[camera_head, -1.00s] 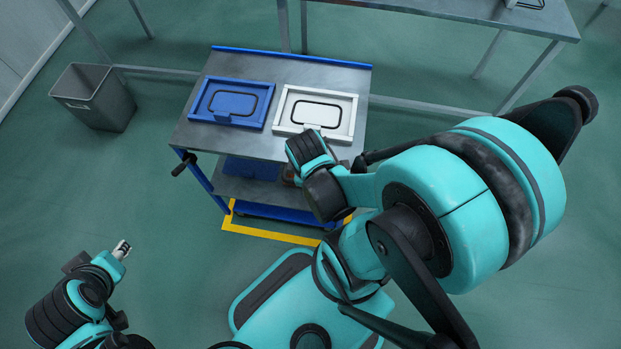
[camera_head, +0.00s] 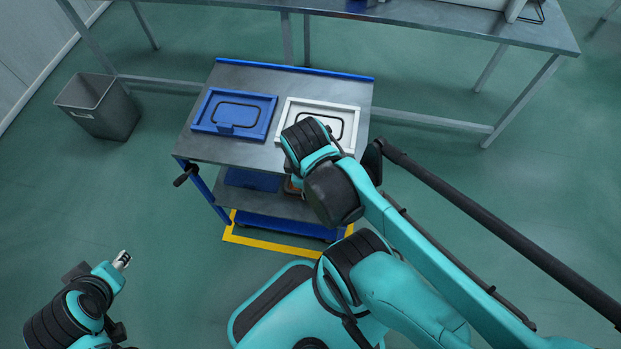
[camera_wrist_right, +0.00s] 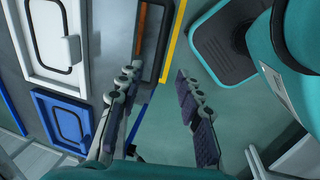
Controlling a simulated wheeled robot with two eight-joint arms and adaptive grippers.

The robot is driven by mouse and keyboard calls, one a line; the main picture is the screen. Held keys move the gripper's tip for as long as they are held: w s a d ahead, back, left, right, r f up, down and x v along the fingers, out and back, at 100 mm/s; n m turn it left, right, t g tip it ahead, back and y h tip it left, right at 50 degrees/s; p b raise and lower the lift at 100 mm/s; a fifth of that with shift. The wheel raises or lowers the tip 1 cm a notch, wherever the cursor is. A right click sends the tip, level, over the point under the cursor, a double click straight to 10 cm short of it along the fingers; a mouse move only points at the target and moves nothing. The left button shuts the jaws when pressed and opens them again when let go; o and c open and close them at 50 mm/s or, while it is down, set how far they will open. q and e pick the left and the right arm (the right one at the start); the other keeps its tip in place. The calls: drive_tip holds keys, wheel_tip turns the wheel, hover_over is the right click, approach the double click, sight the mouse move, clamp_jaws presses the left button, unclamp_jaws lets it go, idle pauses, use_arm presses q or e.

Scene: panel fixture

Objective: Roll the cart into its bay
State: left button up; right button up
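The cart (camera_head: 253,149) has a grey top, blue legs and a lower shelf, and stands in front of the bench. A yellow floor outline (camera_head: 264,245) shows around its front base; the rest is hidden. A black grip (camera_head: 185,176) sticks out at its front left. My right gripper is over the cart's front right, hidden behind its wrist in the head view. In the right wrist view my right gripper (camera_wrist_right: 156,76) has its fingers apart, with nothing seen between them. My left gripper (camera_head: 122,260) is away from the cart at lower left, too small to read.
A blue tray (camera_head: 198,122) and a white tray (camera_head: 286,112) lie on the cart top. A grey bin (camera_head: 100,112) stands left of the cart. A long bench (camera_head: 420,22) runs behind it.

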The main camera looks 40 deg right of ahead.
drive_tip(key=shift+s+a+r, duration=0.1)
drive_tip(key=shift+r, duration=0.5)
drive_tip(key=shift+s+a+r, duration=0.1)
drive_tip(key=shift+r, duration=0.45)
drive_tip(key=w+a+r+m+t+y, duration=0.1)
drive_tip(key=w+a+r+m+t, duration=0.3)
drive_tip(key=w, duration=0.7)
drive_tip(key=a+m+t, duration=0.2)
drive_tip(key=a+m, duration=0.1)
drive_tip(key=shift+w+a+y, duration=0.25)
drive_tip(key=shift+a+y, duration=0.05)
drive_tip(key=shift+y, duration=0.1)
